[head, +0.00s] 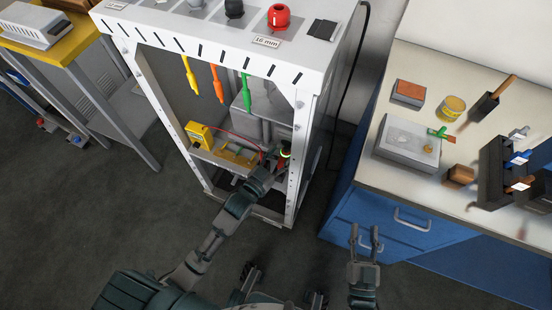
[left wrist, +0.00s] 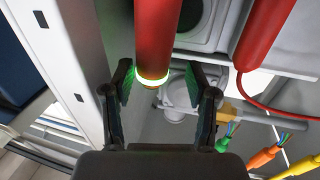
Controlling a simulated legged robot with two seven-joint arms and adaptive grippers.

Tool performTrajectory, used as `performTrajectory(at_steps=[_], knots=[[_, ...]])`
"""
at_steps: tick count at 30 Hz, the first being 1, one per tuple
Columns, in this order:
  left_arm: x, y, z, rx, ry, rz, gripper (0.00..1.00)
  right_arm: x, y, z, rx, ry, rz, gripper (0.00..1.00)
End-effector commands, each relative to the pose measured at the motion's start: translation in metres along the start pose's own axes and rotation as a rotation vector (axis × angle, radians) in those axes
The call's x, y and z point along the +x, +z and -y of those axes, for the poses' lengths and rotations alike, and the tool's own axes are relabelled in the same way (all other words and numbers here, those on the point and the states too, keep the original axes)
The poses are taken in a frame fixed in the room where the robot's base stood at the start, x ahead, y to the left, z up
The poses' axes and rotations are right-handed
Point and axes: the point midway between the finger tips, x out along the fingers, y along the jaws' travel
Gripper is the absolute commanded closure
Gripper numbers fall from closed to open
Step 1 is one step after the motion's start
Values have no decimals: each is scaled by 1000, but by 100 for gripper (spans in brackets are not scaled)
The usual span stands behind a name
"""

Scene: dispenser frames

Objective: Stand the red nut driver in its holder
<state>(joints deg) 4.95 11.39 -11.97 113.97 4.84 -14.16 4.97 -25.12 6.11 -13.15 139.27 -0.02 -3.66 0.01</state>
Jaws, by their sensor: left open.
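My left gripper (head: 275,170) reaches inside the white dispenser frame (head: 292,160), near its right post. In the left wrist view the open fingers (left wrist: 162,88) stand on either side of the lower end of a red cylinder (left wrist: 153,35) with a glowing white-green ring. I see no clear contact. A second red shaft (left wrist: 263,35) lies to its right, by a red cable. Which of them is the red nut driver I cannot tell. My right gripper (head: 365,238) is open and empty in front of the blue cabinet. I cannot make out the holder for certain.
A yellow meter (head: 199,135) stands on the shelf inside. The right bench (head: 455,195) bears a dark rack (head: 493,170), a grey box (head: 408,140) and small items.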

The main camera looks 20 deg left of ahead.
Motion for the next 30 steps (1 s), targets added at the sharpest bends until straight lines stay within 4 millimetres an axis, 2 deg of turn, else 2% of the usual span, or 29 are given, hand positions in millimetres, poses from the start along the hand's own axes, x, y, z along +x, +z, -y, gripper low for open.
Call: performTrajectory(at_steps=[5, 15, 20, 26, 30], knots=[[-23, -2, 0, 1, 0, 1, 42, -3, 8, -1, -6, 2, 80, 60], [-95, -2, 0, 1, 0, 1, 42, -14, 38, -7, -16, 15, 306, 60], [-114, -1, -1, -2, 0, 3, 42, -18, 46, -9, -18, 19, 360, 60], [-155, -8, -46, -35, -17, 164, 42, -20, 49, -9, -18, 20, 377, 60], [-170, -12, -58, -39, -26, 236, 42, -19, 50, -9, -18, 20, 377, 60]])
